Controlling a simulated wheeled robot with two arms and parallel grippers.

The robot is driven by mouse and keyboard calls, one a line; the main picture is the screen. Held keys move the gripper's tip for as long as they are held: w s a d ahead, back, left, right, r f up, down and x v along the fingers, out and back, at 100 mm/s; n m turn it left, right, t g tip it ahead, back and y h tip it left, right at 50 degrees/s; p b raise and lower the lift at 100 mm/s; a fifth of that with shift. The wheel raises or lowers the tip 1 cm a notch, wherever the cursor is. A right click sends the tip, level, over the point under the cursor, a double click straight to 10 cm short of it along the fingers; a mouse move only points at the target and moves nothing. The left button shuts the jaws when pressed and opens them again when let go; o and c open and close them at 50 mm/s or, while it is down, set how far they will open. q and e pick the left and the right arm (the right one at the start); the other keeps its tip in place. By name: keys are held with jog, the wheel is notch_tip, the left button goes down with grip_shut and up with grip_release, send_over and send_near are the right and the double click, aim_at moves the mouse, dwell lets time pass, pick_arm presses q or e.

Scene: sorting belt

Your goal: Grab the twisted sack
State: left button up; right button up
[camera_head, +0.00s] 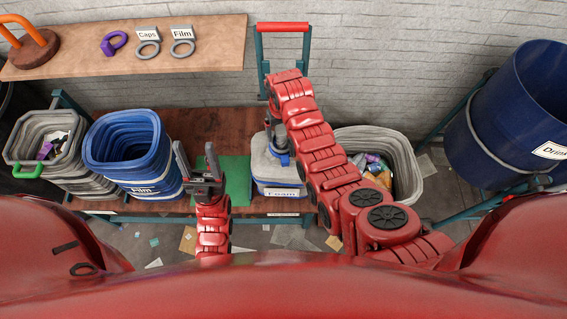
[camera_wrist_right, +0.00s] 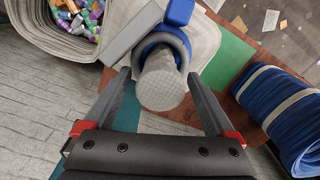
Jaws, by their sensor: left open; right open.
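The twisted sack (camera_head: 262,168) is pale, labelled "Foam", and stands at the right end of the brown table, beside the green mat. In the right wrist view its pale body (camera_wrist_right: 206,42) shows behind a grey twisted neck (camera_wrist_right: 162,88) with a blue ring around it. My right gripper (camera_wrist_right: 160,72) is open, one finger on each side of the neck with gaps visible. In the head view my arm partly hides the sack's top. My left gripper (camera_head: 197,160) is open and empty, fingers up, left of the green mat.
A blue "Film" bin (camera_head: 125,140) and a grey bin (camera_head: 50,135) stand at the left. A grey bin of mixed scraps (camera_head: 410,165) is right of the sack. A blue drum (camera_head: 510,110) stands far right. A shelf (camera_head: 225,40) holds labelled rings.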

jog(key=shift+f, duration=0.3)
grip_shut()
dwell(0.3)
